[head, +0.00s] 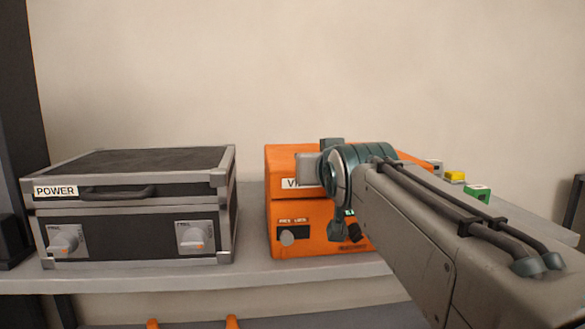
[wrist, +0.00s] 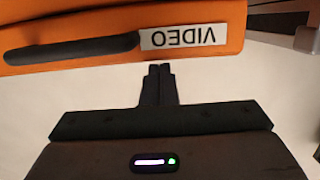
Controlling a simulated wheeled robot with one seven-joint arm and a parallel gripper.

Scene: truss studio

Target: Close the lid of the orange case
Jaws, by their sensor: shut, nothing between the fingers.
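The orange case (head: 300,225) stands on the shelf, partly hidden by my arm. Its lid (head: 285,160) lies over the body with a dark seam between them. I cannot tell whether it is fully down. In the wrist view the lid front (wrist: 80,25) is upside down, with a black handle (wrist: 70,48) and a VIDEO label (wrist: 182,37). My gripper (wrist: 160,68) is shut and empty, its fingertips at the lid's edge in that view. I cannot tell whether they touch. My arm hides the fingers in the head view.
A black and grey POWER case (head: 135,215) stands closed to the left, with a gap between the cases. Small yellow (head: 455,176) and green (head: 477,193) items sit at the right. The shelf (head: 170,278) has a narrow free front strip; a plain wall (head: 300,70) is behind.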

